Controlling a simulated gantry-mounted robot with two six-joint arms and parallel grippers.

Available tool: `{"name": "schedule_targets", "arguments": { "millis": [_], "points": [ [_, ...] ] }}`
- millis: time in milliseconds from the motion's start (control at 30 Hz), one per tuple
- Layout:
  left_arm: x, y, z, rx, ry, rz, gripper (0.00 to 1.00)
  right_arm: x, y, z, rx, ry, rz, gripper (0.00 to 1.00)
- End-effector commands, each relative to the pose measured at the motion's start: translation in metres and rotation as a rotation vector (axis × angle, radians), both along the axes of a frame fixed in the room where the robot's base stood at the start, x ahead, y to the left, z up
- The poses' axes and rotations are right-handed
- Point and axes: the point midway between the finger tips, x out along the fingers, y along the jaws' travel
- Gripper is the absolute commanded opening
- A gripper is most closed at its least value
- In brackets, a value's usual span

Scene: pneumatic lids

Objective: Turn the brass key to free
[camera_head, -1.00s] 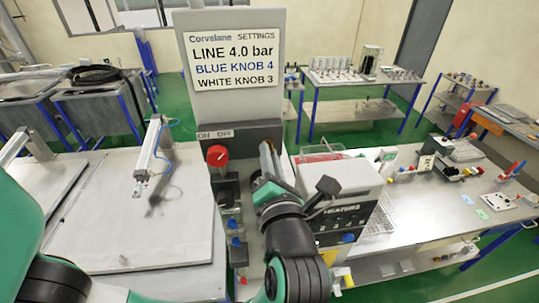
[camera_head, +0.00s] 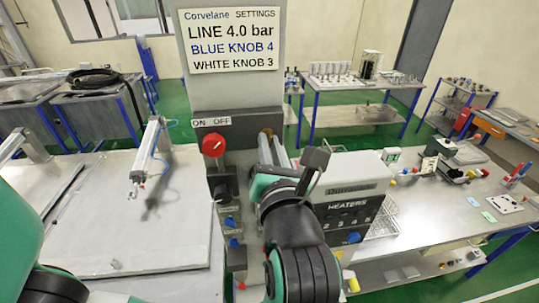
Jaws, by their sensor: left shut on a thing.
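My left gripper (camera_head: 272,150) reaches over the grey control panel beside the ON/OFF plate (camera_head: 213,121), with two grey finger-like bars pointing away from the camera. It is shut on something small. A brass-coloured bit (camera_head: 267,132) shows at the far end of the bars; I take it for the brass key, but its shape and its turned position are hidden. A red knob (camera_head: 213,145) sits left of the gripper, with blue knobs (camera_head: 231,222) below it. My right gripper is not in view.
The settings sign (camera_head: 230,40) stands behind the panel. A heaters box (camera_head: 350,190) stands close to the right of my wrist. A large flat lid (camera_head: 110,230) with a pneumatic cylinder (camera_head: 145,155) lies at left. The steel bench (camera_head: 440,215) at right has open room.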

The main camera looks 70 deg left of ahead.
Motion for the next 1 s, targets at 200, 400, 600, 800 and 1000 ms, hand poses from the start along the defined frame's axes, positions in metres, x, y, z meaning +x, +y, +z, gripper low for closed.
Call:
{"name": "schedule_targets", "arguments": {
  "millis": [200, 400, 600, 800, 1000],
  "points": [
    [0.0, 0.0, -0.004, -0.036, -0.207, -0.001, 0.0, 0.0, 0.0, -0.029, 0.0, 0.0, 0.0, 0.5],
    [0.0, 0.0, -0.004, -0.07, -0.393, -0.001, 0.0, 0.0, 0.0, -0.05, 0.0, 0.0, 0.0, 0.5],
    [0.0, 0.0, -0.004, -0.105, -0.581, -0.001, 0.0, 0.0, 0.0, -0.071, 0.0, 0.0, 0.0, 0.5],
    [0.0, 0.0, -0.003, -0.139, -0.763, -0.001, 0.0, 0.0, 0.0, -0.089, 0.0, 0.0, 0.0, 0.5],
    [-0.001, 0.0, -0.002, -0.168, -0.919, -0.001, 0.0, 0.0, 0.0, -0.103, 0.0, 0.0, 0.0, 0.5]
  ]
}}
